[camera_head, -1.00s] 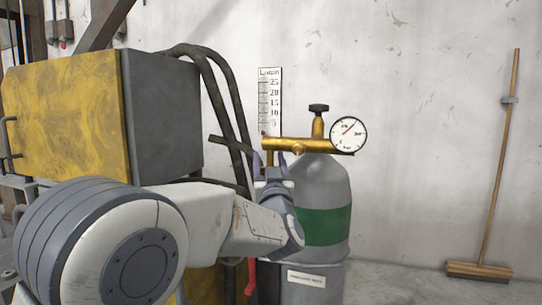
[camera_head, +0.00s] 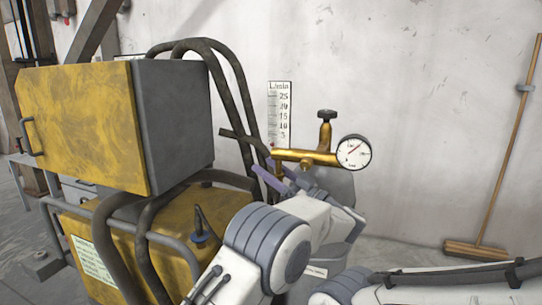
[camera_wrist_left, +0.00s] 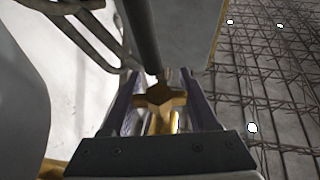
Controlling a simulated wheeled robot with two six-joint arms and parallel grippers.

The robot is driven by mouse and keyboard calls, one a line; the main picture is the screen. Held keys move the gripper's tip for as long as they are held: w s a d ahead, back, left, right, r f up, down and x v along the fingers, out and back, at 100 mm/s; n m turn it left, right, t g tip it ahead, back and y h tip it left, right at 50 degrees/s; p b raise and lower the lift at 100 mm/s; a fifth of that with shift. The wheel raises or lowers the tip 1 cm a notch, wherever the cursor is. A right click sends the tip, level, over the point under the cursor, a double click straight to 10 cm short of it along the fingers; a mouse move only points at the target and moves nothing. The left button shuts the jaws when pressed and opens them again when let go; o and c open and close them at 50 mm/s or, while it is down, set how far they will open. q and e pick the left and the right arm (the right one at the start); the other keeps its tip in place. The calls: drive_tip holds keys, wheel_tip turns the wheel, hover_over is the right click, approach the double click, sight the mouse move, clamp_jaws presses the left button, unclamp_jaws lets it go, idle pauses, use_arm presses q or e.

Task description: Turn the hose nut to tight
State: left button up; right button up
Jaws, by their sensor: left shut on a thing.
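The brass hose nut (camera_wrist_left: 160,97) shows in the left wrist view at the end of a dark hose (camera_wrist_left: 142,35). My left gripper (camera_head: 271,175) is shut on the nut, with one finger on each side of it in the wrist view. In the head view the gripper is tilted at the left end of the brass regulator (camera_head: 308,157), and its fingers and arm hide most of the nut. My right gripper is not in view; only part of my right arm shows at the lower right.
A gauge (camera_head: 354,152) and a dark knob (camera_head: 327,115) sit on the regulator above the grey cylinder (camera_head: 338,184). A yellow and grey machine (camera_head: 80,115) with thick hoses stands close at the left. A broom (camera_head: 505,150) leans on the wall at the right.

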use_arm(q)
drive_tip(key=shift+s+a+n+g+y+p, duration=0.15)
drive_tip(key=shift+n+g+y+p, duration=0.35)
drive_tip(key=shift+g, duration=0.35)
drive_tip(key=shift+s+d+n+g+y+p, duration=0.1)
drive_tip(key=shift+n+g+y+p, duration=0.4)
drive_tip(key=shift+g, duration=0.35)
drive_tip(key=o, duration=1.4)
